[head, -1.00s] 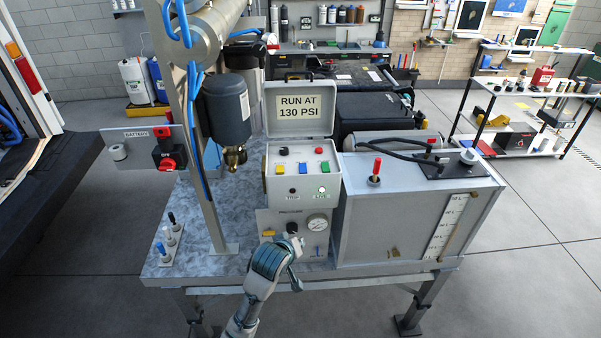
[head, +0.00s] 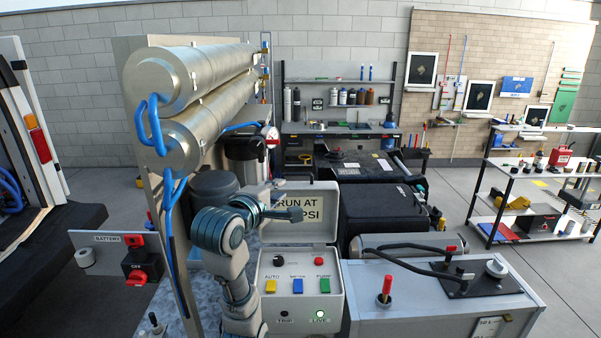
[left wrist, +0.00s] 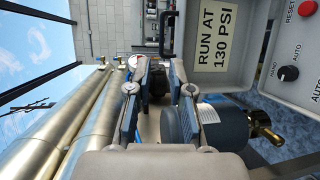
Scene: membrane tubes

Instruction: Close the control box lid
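The control box (head: 300,285) is pale grey, with yellow, blue and green switches and a lit green lamp. Its lid (head: 312,233) stands open, upright at the back, with a "RUN AT 130 PSI" label partly hidden by my left gripper (head: 294,213). That gripper is raised at the lid's left side, its fingers pointing right across the label. In the left wrist view, the two fingers (left wrist: 160,80) are apart with nothing between them. The lid (left wrist: 238,72) is to their right there, beside the box's panel (left wrist: 295,70). Contact with the lid cannot be told. My right gripper is not in view.
A dark round motor (left wrist: 215,125) is close to the fingers in the wrist view. A grey tank (head: 440,305) with a red-handled lever stands right of the box. Space above the box is open.

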